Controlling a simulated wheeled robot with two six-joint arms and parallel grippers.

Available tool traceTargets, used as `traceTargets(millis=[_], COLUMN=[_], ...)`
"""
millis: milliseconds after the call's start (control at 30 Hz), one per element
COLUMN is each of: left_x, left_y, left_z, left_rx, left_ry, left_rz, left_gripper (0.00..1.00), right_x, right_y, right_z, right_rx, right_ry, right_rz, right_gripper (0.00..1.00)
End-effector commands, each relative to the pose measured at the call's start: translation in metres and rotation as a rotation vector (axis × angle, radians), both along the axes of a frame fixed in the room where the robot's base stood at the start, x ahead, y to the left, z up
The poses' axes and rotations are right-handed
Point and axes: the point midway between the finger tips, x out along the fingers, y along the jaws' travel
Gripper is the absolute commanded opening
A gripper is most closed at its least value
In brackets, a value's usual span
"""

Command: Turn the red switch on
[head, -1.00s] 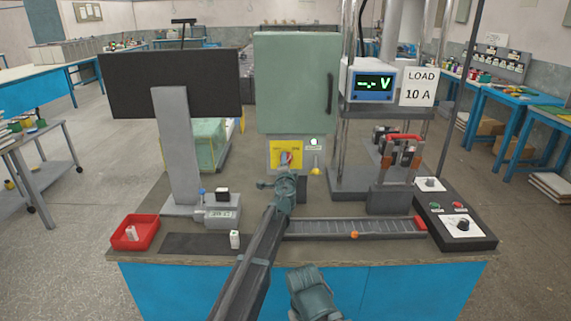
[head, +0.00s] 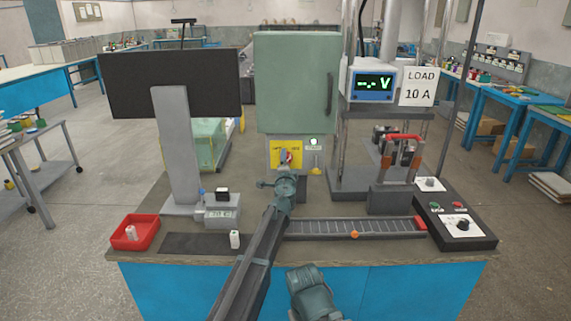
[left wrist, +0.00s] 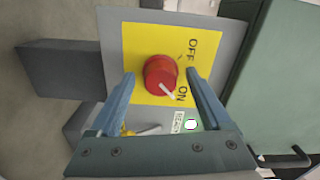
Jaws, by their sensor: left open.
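The red switch (left wrist: 160,74) is a round knob on a yellow plate (left wrist: 133,46) marked OFF and ON. In the left wrist view its white pointer mark is turned toward the ON label. In the head view the switch (head: 290,157) sits on the grey panel below the green cabinet (head: 293,85), partly hidden by my left gripper (head: 284,159). In the left wrist view the gripper's blue fingers are open, one on each side of the knob. Gaps show between fingers and knob, and I cannot tell if they touch it.
A green lamp (left wrist: 191,125) is lit beside the plate, labelled READY. A yellow-handled part (head: 316,170) is below it. A monitor (head: 170,84) stands left, a meter (head: 373,83) right. A battery rail (head: 330,228) and control box (head: 456,226) lie on the bench.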

Motion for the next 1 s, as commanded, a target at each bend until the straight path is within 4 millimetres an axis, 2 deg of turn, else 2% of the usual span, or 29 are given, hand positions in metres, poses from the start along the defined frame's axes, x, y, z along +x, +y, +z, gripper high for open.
traceTargets(millis=[167, 367, 567, 800, 1000], left_x=[-0.002, -0.019, -0.055, -0.108, -0.136], left_y=[0.000, 0.001, 0.001, 0.001, 0.000], left_z=[0.000, 0.000, 0.000, 0.000, 0.000], left_rx=[0.000, -0.001, 0.000, 0.000, 0.000], left_ry=[0.000, 0.000, 0.000, 0.000, 0.000], left_rz=[0.000, 0.000, -0.001, -0.001, -0.001], left_gripper=[0.81, 0.81, 0.81, 0.81, 0.81], right_x=[0.000, 0.000, 0.000, 0.000, 0.000], right_y=[0.000, 0.000, 0.000, 0.000, 0.000], right_z=[0.000, 0.000, 0.000, 0.000, 0.000], right_rx=[0.000, 0.000, 0.000, 0.000, 0.000], right_ry=[0.000, 0.000, 0.000, 0.000, 0.000], right_rz=[0.000, 0.000, 0.000, 0.000, 0.000], right_gripper=[0.65, 0.65, 0.65, 0.65, 0.65])
